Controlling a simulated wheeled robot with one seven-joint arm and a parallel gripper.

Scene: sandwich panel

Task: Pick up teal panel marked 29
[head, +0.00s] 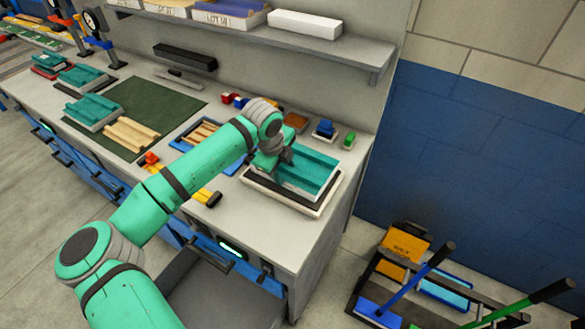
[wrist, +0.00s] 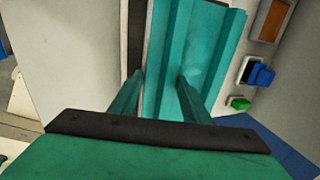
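A teal panel (head: 310,176) with raised lengthwise ribs lies on a white, dark-edged stand at the right end of the bench. It also shows in the wrist view (wrist: 210,50). No number is readable on it. My gripper (head: 272,165) is low over the panel's left side. In the wrist view my gripper's fingers (wrist: 160,78) are apart, one by the panel's left edge and one over its ribbed top. A strip of the panel shows between them; contact cannot be told. Other teal panels (head: 93,110) (head: 82,77) lie at the left of the bench.
A green mat (head: 165,105) holds yellow strips (head: 132,134). Small blue (head: 325,129) and green (head: 349,140) blocks stand behind the panel. A shelf (head: 340,50) overhangs the bench's back. A rack with tools (head: 400,275) stands on the floor at right.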

